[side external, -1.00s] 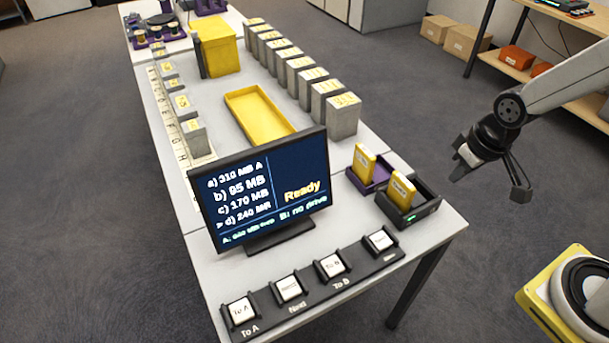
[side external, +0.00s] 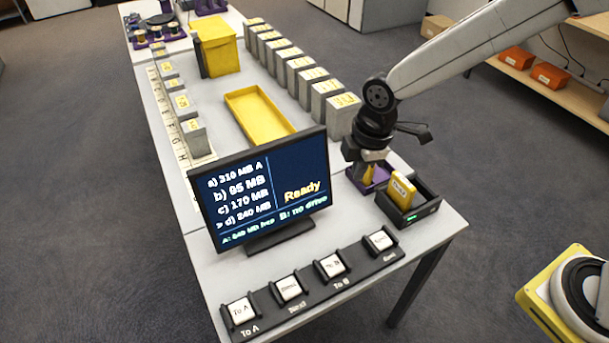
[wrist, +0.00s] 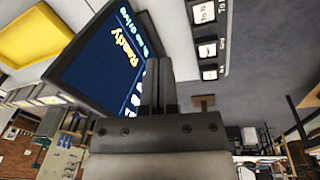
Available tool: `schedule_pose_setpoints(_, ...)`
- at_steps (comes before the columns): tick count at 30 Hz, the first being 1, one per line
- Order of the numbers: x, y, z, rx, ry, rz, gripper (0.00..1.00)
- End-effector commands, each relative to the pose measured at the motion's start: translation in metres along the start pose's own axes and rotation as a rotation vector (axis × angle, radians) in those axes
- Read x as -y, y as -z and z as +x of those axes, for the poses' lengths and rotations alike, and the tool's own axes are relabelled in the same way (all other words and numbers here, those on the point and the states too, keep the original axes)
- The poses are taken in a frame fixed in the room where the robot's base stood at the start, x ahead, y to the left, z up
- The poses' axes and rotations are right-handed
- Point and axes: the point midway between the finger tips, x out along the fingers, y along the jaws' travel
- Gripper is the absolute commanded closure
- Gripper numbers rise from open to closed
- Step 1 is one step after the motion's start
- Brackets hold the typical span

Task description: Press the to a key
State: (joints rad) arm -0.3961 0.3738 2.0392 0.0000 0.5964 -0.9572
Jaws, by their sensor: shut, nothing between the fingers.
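The To A key (side external: 240,312) is a white square key at the near left end of a dark key strip (side external: 262,325) on the table's front edge, with "To A" printed below it. My gripper (side external: 370,158) is over the purple holder (side external: 357,182) at the table's right side, well away from the To A key. Its fingers (wrist: 158,88) are shut together and empty in the wrist view. That view shows some keys of the strip (wrist: 207,50) at the top; I cannot make out the To A key there.
The monitor (side external: 262,190) stands behind the strip, reading "Ready" with line d) marked. A black dock (side external: 425,212) holds a yellow cartridge (side external: 401,192). A yellow tray (side external: 262,115) and several grey boxes (side external: 341,118) stand farther back. The floor in front is clear.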

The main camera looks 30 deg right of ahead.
Motion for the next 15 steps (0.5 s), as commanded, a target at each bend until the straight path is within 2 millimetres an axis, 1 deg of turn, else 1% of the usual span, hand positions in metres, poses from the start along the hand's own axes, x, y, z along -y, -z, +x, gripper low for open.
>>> schedule_pose_setpoints(1,0.001,0.013,0.003,0.001,0.008,-0.077,1.0)
schedule_pose_setpoints(8,0.007,0.069,0.013,0.001,0.037,-0.439,1.0)
schedule_pose_setpoints(15,0.024,0.126,0.025,-0.004,0.068,-0.816,1.0)
